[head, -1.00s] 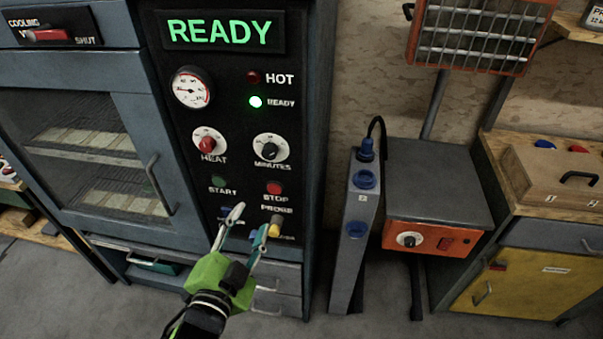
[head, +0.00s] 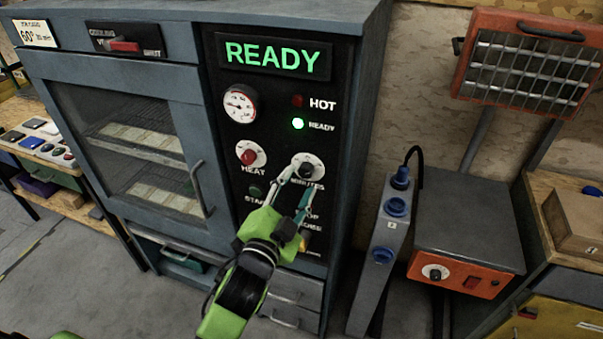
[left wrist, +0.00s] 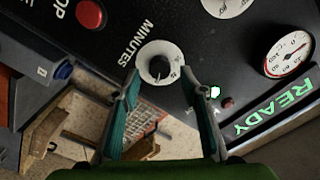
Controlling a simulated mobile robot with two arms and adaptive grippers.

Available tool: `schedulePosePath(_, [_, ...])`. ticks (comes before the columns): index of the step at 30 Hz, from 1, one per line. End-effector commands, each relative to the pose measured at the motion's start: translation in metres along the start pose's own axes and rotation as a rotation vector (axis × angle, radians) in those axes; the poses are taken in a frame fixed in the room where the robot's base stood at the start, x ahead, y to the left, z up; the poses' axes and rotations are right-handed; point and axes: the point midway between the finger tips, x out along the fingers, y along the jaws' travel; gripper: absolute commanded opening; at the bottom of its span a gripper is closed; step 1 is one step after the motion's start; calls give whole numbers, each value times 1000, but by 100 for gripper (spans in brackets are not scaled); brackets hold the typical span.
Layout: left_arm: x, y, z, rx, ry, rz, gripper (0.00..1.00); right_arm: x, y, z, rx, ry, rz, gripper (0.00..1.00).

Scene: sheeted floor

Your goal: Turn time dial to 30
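The time dial (head: 308,162), a black knob on a white scale plate labelled MINUTES, is on the black oven panel, right of the red HEAT dial (head: 250,156). My left gripper (head: 295,184) is in front of the panel at this dial, with its two fingers spread and nothing held. In the left wrist view the dial (left wrist: 158,66) lies between and just beyond the open fingertips (left wrist: 158,77). I cannot tell whether the tips touch it. The scale numbers are too small to read. My right gripper is not in view.
The panel also has a green READY display (head: 275,57), a gauge (head: 240,104) and START and STOP buttons partly hidden by my gripper. A grey post with blue sockets (head: 380,250) and an orange heater unit (head: 460,275) stand to the right.

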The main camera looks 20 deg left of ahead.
Motion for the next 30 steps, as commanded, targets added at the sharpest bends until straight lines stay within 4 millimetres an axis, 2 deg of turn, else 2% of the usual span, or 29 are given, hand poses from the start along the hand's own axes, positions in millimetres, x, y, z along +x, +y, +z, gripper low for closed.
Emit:
schedulePosePath(1, [8, -2, -2, 0, 1, -1, 40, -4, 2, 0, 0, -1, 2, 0])
schedulePosePath(6, [24, 0, -1, -1, 1, 0, 40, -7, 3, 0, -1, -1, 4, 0])
schedulePosePath(17, [28, 0, 0, -2, 1, 0, 40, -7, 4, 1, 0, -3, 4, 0])
schedulePosePath(21, [28, 0, 0, -2, 1, 0, 6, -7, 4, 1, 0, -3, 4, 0])
schedulePosePath(22, [28, 0, 0, -2, 1, 0, 1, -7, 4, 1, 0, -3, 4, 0])
schedulePosePath(30, [28, 0, 0, -14, 1, 1, 1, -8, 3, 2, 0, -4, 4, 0])
